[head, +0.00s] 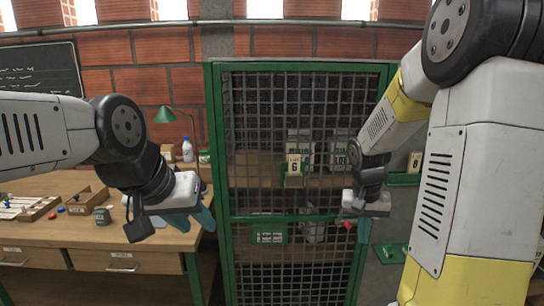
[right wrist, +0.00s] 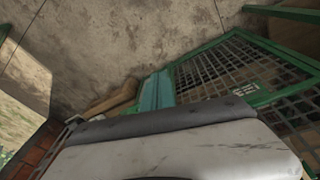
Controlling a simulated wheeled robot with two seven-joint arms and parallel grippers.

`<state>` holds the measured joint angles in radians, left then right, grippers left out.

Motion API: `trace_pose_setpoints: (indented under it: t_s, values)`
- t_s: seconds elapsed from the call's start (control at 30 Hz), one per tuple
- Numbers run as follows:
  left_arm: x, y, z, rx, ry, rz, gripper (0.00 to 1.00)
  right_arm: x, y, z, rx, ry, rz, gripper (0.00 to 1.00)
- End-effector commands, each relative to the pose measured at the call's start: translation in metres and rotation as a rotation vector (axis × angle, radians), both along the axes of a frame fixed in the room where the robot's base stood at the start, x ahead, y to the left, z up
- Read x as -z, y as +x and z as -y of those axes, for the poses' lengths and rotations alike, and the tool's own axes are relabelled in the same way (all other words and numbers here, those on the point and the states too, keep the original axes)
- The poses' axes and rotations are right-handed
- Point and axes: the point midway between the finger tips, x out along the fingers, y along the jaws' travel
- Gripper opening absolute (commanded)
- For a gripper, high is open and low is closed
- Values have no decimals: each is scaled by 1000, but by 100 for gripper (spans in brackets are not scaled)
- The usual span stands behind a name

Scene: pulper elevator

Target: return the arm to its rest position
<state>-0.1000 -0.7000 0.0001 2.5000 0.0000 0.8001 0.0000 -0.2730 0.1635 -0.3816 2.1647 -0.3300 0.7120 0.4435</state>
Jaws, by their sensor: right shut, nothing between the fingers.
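My left arm comes in from the left, and my left gripper (head: 192,222) hangs over the right end of the wooden desk (head: 120,238). Its two teal fingers look apart, with nothing seen between them. My right arm comes down from the upper right, and my right gripper (head: 363,230) points down in front of the right side of the green mesh cage (head: 290,200). Its teal fingers are shut and empty; they also show close together in the right wrist view (right wrist: 155,92). A small red thing shows beside the right gripper, too small to make out.
Behind the mesh, a card marked 6 (head: 294,168) stands among grey boxes on a shelf. A green lamp (head: 170,115), a white bottle (head: 187,150) and small trays stand on the desk. A green ledge (head: 402,180) with a card marked 8 is right of the cage.

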Motion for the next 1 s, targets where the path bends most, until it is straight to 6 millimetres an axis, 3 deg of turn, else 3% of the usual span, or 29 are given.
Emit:
trace_pose_setpoints:
  t_s: [0.03, 0.2, 0.43, 0.6, 0.7, 1.0]
  values:
    - [0, 0, 0, 0, 0, 0, 36, -19, -10, -9, -21, 42, 39, 0]
    - [0, 0, 0, 0, 0, 0, 36, -72, -48, -40, -123, 145, 155, 0]
    - [0, 0, 0, 0, 0, 0, 36, -127, -108, -75, -275, 208, 321, 0]
    - [0, 0, 0, 0, 0, 0, 36, -145, -142, -92, -360, 205, 407, 0]
    - [0, 0, 0, 0, 0, 0, 36, -149, -152, -98, -387, 201, 432, 0]
    - [0, 0, 0, 0, 0, 0, 36, -151, -157, -100, -399, 198, 443, 0]
